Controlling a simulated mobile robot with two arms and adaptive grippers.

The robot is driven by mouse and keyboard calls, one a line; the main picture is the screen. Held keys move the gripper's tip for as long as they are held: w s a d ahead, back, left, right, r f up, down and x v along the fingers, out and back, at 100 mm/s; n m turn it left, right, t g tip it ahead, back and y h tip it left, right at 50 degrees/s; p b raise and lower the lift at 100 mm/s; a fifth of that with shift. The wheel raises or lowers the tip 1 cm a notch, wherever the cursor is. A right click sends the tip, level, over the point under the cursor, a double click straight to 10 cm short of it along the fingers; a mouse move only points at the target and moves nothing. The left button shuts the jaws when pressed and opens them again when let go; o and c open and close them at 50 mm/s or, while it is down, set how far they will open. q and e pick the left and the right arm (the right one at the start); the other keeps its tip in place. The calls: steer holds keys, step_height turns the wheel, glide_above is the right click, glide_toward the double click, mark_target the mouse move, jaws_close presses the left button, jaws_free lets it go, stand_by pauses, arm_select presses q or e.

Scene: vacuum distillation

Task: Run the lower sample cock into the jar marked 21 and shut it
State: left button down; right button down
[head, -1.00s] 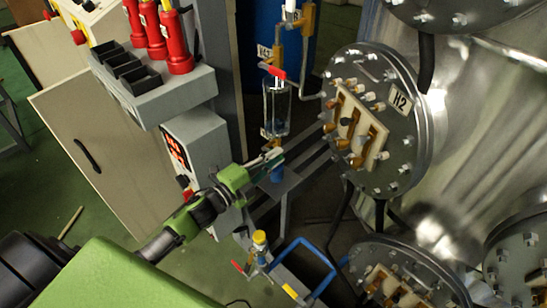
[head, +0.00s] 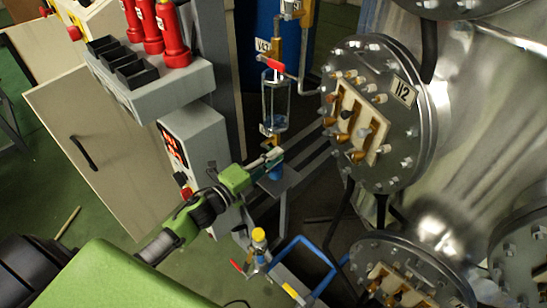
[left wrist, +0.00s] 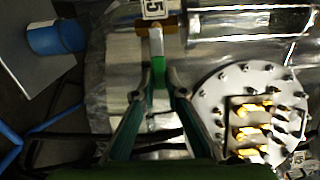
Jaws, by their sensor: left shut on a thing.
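The lower sample cock sits under the glass sample vessel (head: 276,102). Its brass body (left wrist: 146,29) and a tag ending in 5 (left wrist: 154,9) show in the left wrist view. My left gripper (head: 276,157) is at the cock from the left; in the left wrist view its fingertips (left wrist: 158,68) are shut on the cock's green lever (left wrist: 159,72). A blue jar (head: 276,173) stands on a small grey shelf (head: 287,182) below the cock, partly behind the gripper. It also shows in the left wrist view (left wrist: 55,37); its mark is not readable. My right gripper is out of view.
An upper cock with a red lever (head: 271,63) is above the vessel. A bolted flange marked H2 (head: 405,90) is close on the right. A grey control box (head: 200,140) stands left of the gripper. A blue frame (head: 312,250) is below.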

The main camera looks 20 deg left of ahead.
arm_select(q)
steer(key=c, duration=2)
jaws_free()
steer(key=shift+f, duration=0.1)
steer(key=shift+c, duration=0.2)
steer(key=v, duration=1.2)
steer(key=s+a+f+n+g+y, duration=0.2)
steer(key=s+f+n, duration=0.15)
steer(key=f, duration=0.75)
steer(key=s+a+f+n+g+y, duration=0.1)
steer(key=s+f+n+g+y, duration=0.3)
steer(key=f, duration=0.6)
steer(key=s+a+f+n, duration=0.2)
steer(key=f+n, duration=0.3)
steer(key=f, duration=0.6)
steer(key=s+d+f+n+g, duration=0.2)
steer(key=s+f, duration=0.4)
steer(key=s, duration=0.3)
steer(key=s+d+f+n+g, duration=0.3)
steer(key=s+f, duration=0.4)
steer(key=s, duration=0.3)
steer(key=s+d+f+n+g, duration=0.2)
steer(key=s+d+f+g, duration=0.3)
steer(key=s, duration=0.5)
step_height(320, 180, down, 2)
steer(key=shift+s+d+f, duration=0.2)
steer(key=shift+d, duration=0.1)
